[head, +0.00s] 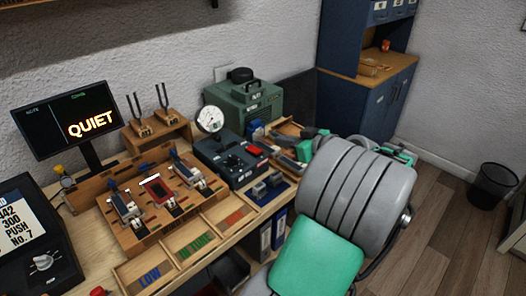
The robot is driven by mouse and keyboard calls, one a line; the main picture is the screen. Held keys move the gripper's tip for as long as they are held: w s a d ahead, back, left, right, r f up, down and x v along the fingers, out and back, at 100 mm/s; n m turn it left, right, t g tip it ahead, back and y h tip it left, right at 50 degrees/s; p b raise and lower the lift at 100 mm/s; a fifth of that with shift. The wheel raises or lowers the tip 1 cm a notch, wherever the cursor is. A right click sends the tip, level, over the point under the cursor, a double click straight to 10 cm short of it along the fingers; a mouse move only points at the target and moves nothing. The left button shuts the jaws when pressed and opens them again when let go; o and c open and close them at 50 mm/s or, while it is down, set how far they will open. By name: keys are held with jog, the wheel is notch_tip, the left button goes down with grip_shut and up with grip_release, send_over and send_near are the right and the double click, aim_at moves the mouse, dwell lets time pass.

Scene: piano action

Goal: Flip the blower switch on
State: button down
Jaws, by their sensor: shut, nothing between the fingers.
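A dark blue control box (229,157) stands on the bench, with black knobs and a red switch-like part (253,151) on its top. I cannot read its labels, so I cannot tell whether the red part is the blower switch or which way it is set. A green metal case (243,102) with a black round part and handle on top stands behind it. My gripper (302,135) is partly hidden behind my large grey arm link, right of the control box. It looks shut and empty, apart from the red part.
A round white gauge (210,119) stands behind the control box. A wooden fixture (146,222) with small mechanisms and labelled trays fills the bench front. A screen (67,121) reads QUIET. A blue cabinet (372,100) and black bin (492,186) stand at right. The floor there is clear.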

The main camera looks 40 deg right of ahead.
jog(key=shift+w, duration=0.1)
jog(key=p, duration=0.2)
send_over(262, 157)
jog(key=f, duration=0.3)
jog(key=shift+w+a+f, duration=0.15)
jog(key=shift+w+f, duration=0.15)
jog(key=f, duration=0.3)
jog(key=shift+s, duration=0.4)
jog(key=shift+f, duration=0.5)
jog(key=shift+f, duration=0.1)
